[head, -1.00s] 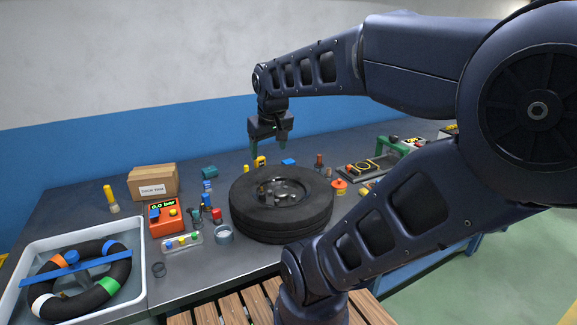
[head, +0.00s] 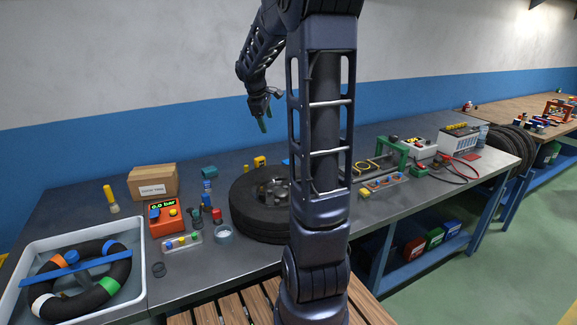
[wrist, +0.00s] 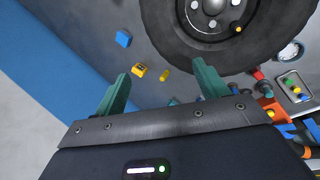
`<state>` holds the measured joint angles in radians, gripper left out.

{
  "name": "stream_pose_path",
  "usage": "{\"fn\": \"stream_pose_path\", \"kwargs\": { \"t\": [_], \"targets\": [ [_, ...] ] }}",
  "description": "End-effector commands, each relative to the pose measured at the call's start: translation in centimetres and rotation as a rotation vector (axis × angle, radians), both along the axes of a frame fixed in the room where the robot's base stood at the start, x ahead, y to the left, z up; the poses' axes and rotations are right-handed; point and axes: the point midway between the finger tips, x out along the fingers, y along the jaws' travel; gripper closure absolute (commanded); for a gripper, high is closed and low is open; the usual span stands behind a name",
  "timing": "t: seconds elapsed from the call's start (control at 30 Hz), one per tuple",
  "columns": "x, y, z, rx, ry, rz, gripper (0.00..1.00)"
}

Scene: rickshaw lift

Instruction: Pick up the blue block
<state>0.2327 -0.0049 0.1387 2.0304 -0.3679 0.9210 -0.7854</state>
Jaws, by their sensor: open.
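The blue block (wrist: 123,39) lies on the grey table in the wrist view, beyond the left fingertip and apart from it. In the head view only a sliver of the blue block (head: 285,162) shows behind the tyre, with my arm hiding the rest. My gripper (head: 264,118) is above the back of the table, its green fingers hanging down. In the wrist view my gripper (wrist: 160,80) is open with nothing held between its fingers.
A yellow device (wrist: 139,71) and a yellow cylinder (wrist: 164,76) lie near the block. A cardboard box (head: 152,183) and an orange gauge (head: 164,219) stand left. The blue wall band runs behind the table.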

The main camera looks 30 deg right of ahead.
Motion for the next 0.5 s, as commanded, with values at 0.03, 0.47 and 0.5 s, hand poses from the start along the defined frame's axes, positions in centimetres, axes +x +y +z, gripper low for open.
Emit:
{"fn": "stream_pose_path", "kwargs": {
  "t": [0.03,0.47,0.5],
  "targets": [
    [1.5,-0.7,-0.8,-0.012,0.021,0.030,0.27],
    [12.1,-7.2,-8.3,-0.108,0.194,0.330,0.27],
    [13.0,-7.8,-9.2,-0.115,0.210,0.359,0.27]
  ]
}}
